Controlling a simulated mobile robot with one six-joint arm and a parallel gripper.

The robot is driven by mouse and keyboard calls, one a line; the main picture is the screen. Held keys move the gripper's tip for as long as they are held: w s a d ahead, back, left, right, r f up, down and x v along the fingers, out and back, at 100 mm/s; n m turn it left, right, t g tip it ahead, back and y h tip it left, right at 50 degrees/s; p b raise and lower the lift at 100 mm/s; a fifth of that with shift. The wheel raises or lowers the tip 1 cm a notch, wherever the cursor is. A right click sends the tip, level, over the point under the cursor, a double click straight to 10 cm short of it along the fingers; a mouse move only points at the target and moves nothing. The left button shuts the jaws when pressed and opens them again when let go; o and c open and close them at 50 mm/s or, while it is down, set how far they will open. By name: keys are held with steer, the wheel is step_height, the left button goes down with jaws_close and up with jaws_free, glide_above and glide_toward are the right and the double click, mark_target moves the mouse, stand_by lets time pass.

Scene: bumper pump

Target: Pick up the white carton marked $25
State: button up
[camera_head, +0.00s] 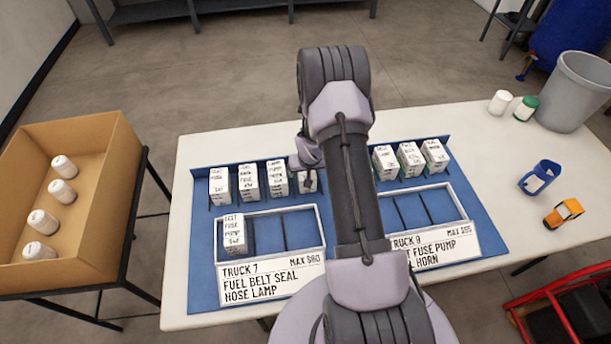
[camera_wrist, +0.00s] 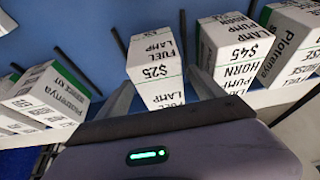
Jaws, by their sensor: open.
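The white carton marked $25 (camera_wrist: 154,62), lettered FUEL LAMP, stands in the wrist view between thin dark divider rods. In the head view a carton at the right end of the left back row (camera_head: 308,182) is partly covered by my arm; its lettering is unreadable there. My gripper (camera_wrist: 160,86) is open, with one grey finger on each side of the $25 carton's near end. I cannot tell whether either finger touches it. In the head view the fingers are mostly hidden behind my wrist (camera_head: 308,152).
A carton marked $45 (camera_wrist: 235,48) stands close beside it in the wrist view. More cartons (camera_head: 248,182) stand left, others (camera_head: 409,160) right. The Truck 7 tray (camera_head: 324,238) holds one carton (camera_head: 235,234); the right tray (camera_head: 466,212) shows empty slots. A bin (camera_head: 574,90) stands far right.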

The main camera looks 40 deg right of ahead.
steer(key=shift+w+d+f, duration=0.1)
steer(key=shift+w+f, duration=0.15)
steer(key=shift+f, duration=0.35)
jaws_close()
